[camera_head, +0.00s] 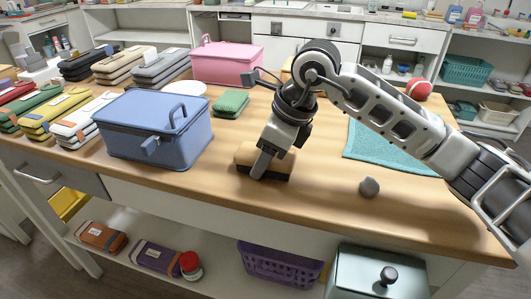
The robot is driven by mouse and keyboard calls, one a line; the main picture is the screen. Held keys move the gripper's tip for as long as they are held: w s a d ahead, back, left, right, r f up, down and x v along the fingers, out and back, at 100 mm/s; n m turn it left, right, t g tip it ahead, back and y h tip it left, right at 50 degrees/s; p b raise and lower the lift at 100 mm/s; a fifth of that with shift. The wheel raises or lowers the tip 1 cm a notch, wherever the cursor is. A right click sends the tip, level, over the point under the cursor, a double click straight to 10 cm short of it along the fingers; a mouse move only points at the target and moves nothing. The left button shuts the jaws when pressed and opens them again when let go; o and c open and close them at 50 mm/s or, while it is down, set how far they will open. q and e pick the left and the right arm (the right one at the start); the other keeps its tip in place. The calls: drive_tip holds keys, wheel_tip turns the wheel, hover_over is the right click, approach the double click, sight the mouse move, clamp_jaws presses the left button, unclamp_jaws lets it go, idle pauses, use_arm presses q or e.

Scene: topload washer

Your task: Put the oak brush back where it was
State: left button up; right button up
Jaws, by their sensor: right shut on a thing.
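The oak brush (282,165) has a light wooden top and a dark underside. It is at the front of the wooden worktop, right of a blue lidded box. My right gripper (262,164) reaches down over it from the right and is shut on it. The fingers hide the middle of the brush. The brush looks level and on or very close to the worktop; I cannot tell if it touches. My left gripper is not in view.
The blue box (154,130) stands left of the brush, with a green sponge-like block (231,104) behind. A teal cloth (388,148) and a small grey knob (369,187) lie right. Bare wood (322,188) shows between brush and knob.

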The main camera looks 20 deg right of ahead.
drive_tip(key=o, duration=0.9)
drive_tip(key=shift+f, duration=0.1)
drive_tip(key=shift+o, duration=0.2)
drive_tip(key=shift+r, duration=0.3)
drive_tip(key=v, duration=1.1)
drive_tip(key=shift+d+r, duration=0.15)
drive_tip(key=shift+r, duration=0.2)
drive_tip(key=shift+s, duration=0.1)
